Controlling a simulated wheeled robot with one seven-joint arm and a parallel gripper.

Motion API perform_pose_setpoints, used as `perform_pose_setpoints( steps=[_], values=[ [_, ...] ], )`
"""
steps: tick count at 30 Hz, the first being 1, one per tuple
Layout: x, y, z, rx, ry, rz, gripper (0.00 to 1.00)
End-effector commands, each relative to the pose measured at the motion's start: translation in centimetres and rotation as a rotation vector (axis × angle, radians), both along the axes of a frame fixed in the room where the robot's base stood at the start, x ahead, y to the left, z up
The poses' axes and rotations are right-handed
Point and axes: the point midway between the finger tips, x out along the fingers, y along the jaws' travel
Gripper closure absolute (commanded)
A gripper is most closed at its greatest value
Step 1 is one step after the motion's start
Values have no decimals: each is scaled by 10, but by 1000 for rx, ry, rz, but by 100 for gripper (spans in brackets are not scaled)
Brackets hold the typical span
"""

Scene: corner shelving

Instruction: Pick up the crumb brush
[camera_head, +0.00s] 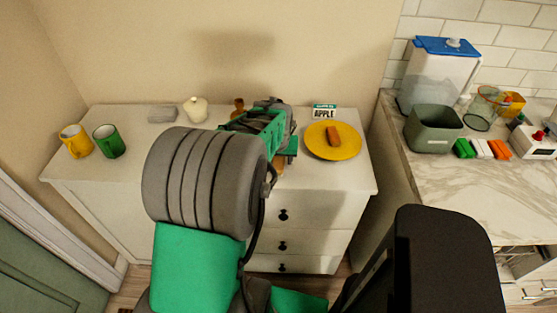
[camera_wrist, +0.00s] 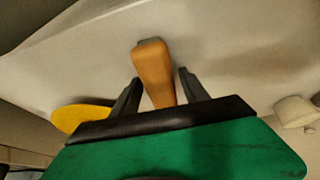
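A wooden piece that looks like the crumb brush's handle (camera_wrist: 153,72) shows in the wrist view, lying on the white cabinet top (camera_wrist: 80,55) with a grey end. My gripper (camera_wrist: 160,77) is open, with one finger on each side of the handle and small gaps visible beside it. In the head view my gripper (camera_head: 277,130) is over the cabinet, left of the yellow plate. My arm and gripper hide most of the brush there; a bit of wood (camera_head: 280,168) shows below the gripper. I cannot tell how high the fingers are.
The yellow plate (camera_head: 347,150) holds a brown block (camera_head: 333,136). An apple sign (camera_head: 324,112) stands behind it. A cream candle-like jar (camera_head: 195,110), grey block (camera_head: 162,114), green mug (camera_head: 109,141) and yellow mug (camera_head: 76,141) stand left. A marble counter (camera_head: 480,195) is at right.

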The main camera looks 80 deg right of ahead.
Motion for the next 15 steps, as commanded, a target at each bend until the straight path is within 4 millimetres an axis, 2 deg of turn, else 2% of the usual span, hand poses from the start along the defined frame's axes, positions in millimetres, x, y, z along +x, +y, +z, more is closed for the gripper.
perform_pose_setpoints(
  steps=[2, 15],
  values=[
    [0, 0, 0, 0, 0, 0, 55],
    [0, 0, 0, 0, 0, 0, 91]
  ],
)
